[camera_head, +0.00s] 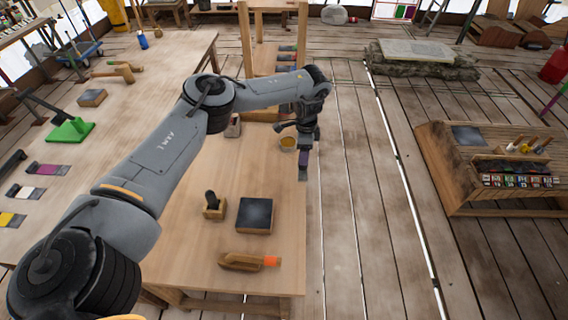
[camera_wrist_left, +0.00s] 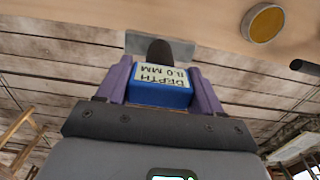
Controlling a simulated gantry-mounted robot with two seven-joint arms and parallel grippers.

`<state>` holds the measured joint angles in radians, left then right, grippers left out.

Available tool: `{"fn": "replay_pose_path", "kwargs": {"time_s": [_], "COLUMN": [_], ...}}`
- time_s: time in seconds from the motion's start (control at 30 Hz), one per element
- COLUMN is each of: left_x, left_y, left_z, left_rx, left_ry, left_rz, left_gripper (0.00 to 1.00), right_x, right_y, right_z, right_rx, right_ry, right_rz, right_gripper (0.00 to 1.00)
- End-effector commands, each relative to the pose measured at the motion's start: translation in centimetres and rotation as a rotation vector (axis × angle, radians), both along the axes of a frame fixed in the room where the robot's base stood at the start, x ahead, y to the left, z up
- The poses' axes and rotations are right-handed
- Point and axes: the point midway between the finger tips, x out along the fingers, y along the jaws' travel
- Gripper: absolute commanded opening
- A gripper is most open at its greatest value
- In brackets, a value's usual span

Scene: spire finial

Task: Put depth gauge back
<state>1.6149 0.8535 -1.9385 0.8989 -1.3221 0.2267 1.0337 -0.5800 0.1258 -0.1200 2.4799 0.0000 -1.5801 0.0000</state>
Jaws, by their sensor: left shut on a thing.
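My left gripper (camera_head: 303,172) is shut on the depth gauge, just past the right edge of the near wooden table (camera_head: 190,270). In the left wrist view, the gauge's blue body (camera_wrist_left: 160,92) sits between the purple fingers of the left gripper (camera_wrist_left: 160,85). Its label reads DEPTH and 0.0 MM, upside down in that view. A dark stem and a flat grey plate (camera_wrist_left: 180,50) extend beyond the body. In the head view the gauge is too small to tell clearly from the fingers. My right gripper is not in view.
The table holds a round yellow dish (camera_head: 288,142), a small wooden holder with a dark item (camera_head: 214,207), a dark square slab (camera_head: 255,214) and an orange-tipped wooden tool (camera_head: 245,262). A workbench (camera_head: 485,170) stands at right. Open plank floor lies between.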

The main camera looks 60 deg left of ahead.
Motion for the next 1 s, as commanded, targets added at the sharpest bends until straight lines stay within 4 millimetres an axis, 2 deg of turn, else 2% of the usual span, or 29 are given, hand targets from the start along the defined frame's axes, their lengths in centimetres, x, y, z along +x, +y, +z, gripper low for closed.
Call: {"fn": "replay_pose_path", "kwargs": {"time_s": [0.2,0.43,0.67,1.0], "left_x": [-1.4,-2.4,-2.6,-2.7], "left_y": [4.5,7.6,8.6,8.6], "left_z": [-2.8,-5.0,-5.6,-9.2], "left_rx": [0.003,0.002,-0.001,-0.001], "left_ry": [0.003,0.002,0.001,0.002], "left_rz": [0.003,0.002,-0.001,0.000], "left_gripper": [0.30,0.30,0.30,0.30], "right_x": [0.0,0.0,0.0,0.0], "right_y": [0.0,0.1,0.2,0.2], "right_z": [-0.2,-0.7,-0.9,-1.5], "right_rx": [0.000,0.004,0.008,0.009], "right_ry": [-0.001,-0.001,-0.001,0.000], "right_rz": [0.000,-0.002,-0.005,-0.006], "right_gripper": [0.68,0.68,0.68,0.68]}}
